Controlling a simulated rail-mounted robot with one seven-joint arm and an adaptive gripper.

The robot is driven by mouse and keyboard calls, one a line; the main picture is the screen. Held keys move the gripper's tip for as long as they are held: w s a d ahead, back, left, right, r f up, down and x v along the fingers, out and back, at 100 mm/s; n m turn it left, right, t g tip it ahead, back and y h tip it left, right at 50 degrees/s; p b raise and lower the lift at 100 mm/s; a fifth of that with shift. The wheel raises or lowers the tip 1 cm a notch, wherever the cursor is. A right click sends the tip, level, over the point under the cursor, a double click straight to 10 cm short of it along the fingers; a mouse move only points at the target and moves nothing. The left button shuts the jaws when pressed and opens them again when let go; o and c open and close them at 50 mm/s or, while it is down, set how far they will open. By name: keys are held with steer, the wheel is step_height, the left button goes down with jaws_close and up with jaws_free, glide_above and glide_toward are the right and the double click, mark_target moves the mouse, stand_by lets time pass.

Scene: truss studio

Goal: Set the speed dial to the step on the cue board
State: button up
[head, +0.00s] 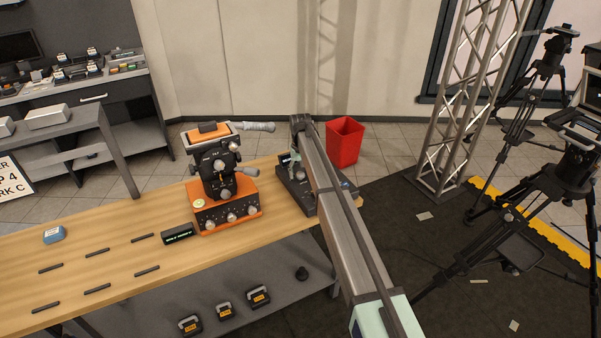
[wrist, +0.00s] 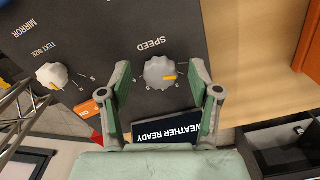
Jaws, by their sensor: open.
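The speed dial (wrist: 159,73) is a pale knob on a dark console panel, under the upside-down word SPEED in the wrist view. Its orange pointer mark faces the right side of that view; the step numbers around it are too small to read surely. My gripper (wrist: 160,68) is open, one finger on each side of the dial, with visible gaps. The console (head: 318,197) stands on the wooden table's right end in the head view, largely hidden by my arm. The cue board (head: 12,177) is cut off at the left edge; "ER", "P 4" and "RK C" show.
A text size knob (wrist: 52,76), an orange ON button (wrist: 88,108) and a screen reading WEATHER READY (wrist: 167,128) lie close to the dial. An orange device (head: 222,208) with knobs stands left of the console. A red bin (head: 344,143) is behind.

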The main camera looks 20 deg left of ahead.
steer(key=c, duration=1.1)
steer(key=shift+c, duration=0.2)
steer(key=shift+m, duration=0.3)
steer(key=m+b, duration=0.2)
steer(key=m, duration=0.1)
steer(key=shift+f, duration=0.15)
steer(key=m+b, duration=0.1)
steer(key=m, duration=0.4)
steer(key=shift+a+b, duration=0.15)
steer(key=shift+b, duration=0.2)
steer(key=m+b, duration=0.1)
steer(key=m, duration=0.3)
steer(key=shift+a, duration=0.1)
steer(key=m+b, duration=0.1)
steer(key=m, duration=0.4)
